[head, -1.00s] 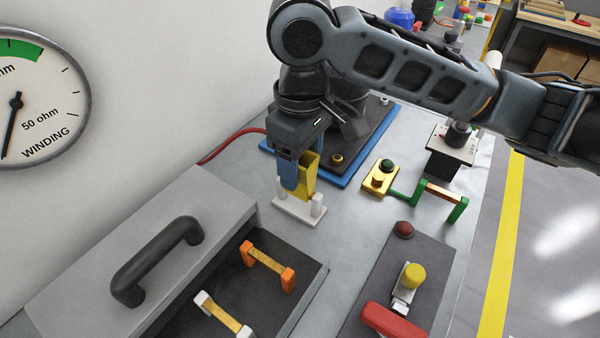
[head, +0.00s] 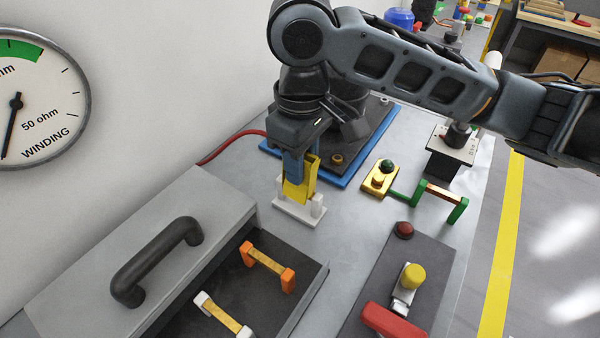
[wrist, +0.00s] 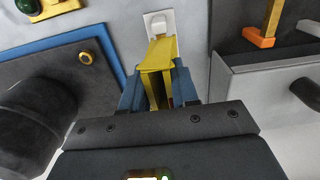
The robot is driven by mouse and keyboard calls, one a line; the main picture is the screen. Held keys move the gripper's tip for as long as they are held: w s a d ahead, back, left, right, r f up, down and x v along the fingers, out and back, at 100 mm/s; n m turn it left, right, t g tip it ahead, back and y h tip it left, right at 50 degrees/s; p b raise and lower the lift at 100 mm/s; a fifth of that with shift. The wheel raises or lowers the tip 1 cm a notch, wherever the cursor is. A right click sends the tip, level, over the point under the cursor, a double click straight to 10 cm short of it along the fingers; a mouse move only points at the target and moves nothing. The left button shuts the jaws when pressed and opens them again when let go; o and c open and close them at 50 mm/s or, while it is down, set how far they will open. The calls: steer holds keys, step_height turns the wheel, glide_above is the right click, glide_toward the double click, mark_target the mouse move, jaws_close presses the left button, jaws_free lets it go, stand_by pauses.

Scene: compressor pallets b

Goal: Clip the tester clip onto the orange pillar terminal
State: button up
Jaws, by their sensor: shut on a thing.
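The yellow tester clip (head: 299,192) is held in my gripper (head: 295,176), just above or at a white stand (head: 290,212) with short posts. In the wrist view the clip (wrist: 157,75) lies between the blue fingers of my gripper (wrist: 158,88), and the white stand (wrist: 160,24) is beyond it. I cannot tell whether clip and stand touch.
A grey box lid with a black handle (head: 155,262) is at front left. A white-ended bar (head: 222,315) lies near the orange one. A dark panel (head: 390,275) with a yellow knob and red lever is at right, near green posts (head: 455,208). Bare bench (head: 345,225) lies between.

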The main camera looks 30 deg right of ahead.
steer(key=shift+r, duration=0.1)
steer(key=r+p, duration=0.4)
steer(key=p, duration=0.1)
steer(key=shift+s+a+r, duration=0.1)
steer(key=shift+a+r, duration=0.1)
steer(key=shift+r, duration=0.2)
stand_by(0.3)
